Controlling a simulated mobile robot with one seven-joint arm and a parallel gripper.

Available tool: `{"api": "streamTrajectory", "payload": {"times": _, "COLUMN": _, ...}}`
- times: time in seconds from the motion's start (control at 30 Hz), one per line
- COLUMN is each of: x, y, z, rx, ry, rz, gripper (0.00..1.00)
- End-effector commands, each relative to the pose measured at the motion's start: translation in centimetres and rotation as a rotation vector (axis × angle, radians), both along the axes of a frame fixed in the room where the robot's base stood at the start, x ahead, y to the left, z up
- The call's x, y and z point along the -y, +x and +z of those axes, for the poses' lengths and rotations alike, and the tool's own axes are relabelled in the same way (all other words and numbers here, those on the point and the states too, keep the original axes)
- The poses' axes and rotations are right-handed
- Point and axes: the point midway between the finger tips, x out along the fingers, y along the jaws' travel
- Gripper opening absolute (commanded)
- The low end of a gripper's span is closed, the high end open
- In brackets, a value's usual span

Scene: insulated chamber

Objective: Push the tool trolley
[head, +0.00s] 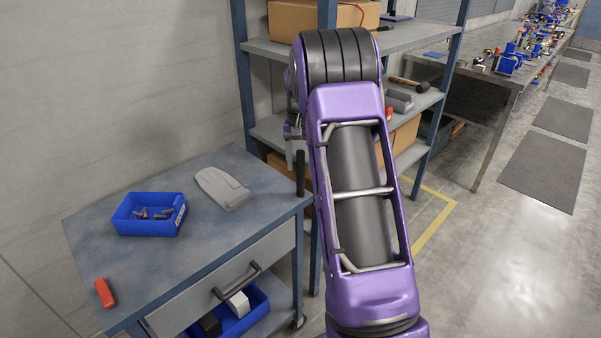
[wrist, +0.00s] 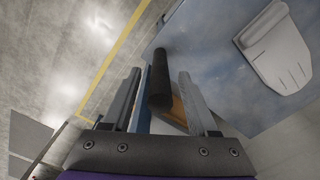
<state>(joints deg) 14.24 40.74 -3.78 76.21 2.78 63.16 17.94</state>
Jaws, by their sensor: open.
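The tool trolley (head: 115,205) has a worn blue-grey top and a grey drawer with a dark pull. It stands at the left in the head view. A black upright bar (head: 300,172) shows at its far right corner. In the wrist view the trolley top (wrist: 215,60) fills the upper right. The black bar (wrist: 160,80) lies between the two fingers of my gripper (wrist: 158,72), which is open around it with gaps on both sides. In the head view my arm hides most of the gripper.
A blue bin (head: 150,228) with small metal parts, a grey moulded piece (head: 222,188) and a red item (head: 105,293) lie on the trolley. Shelving with boxes (head: 310,20) stands close behind. A wall is at left; open floor (head: 480,270) is at right.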

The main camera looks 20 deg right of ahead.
Motion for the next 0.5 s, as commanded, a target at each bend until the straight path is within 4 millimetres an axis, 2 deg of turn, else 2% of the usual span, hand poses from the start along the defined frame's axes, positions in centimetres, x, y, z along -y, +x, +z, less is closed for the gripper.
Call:
{"api": "streamTrajectory", "payload": {"times": 0.03, "x": 0.0, "y": 0.0, "z": -0.9, "rx": -0.002, "ry": 0.0, "rz": 0.0, "gripper": 0.59}}
{"api": "streamTrajectory", "payload": {"times": 0.2, "x": 0.0, "y": 0.0, "z": -2.3, "rx": 0.0, "ry": 0.0, "rz": 0.0, "gripper": 0.59}}
{"api": "streamTrajectory", "payload": {"times": 0.5, "x": 0.0, "y": 0.0, "z": -2.6, "rx": 0.001, "ry": -0.001, "rz": 0.0, "gripper": 0.59}}
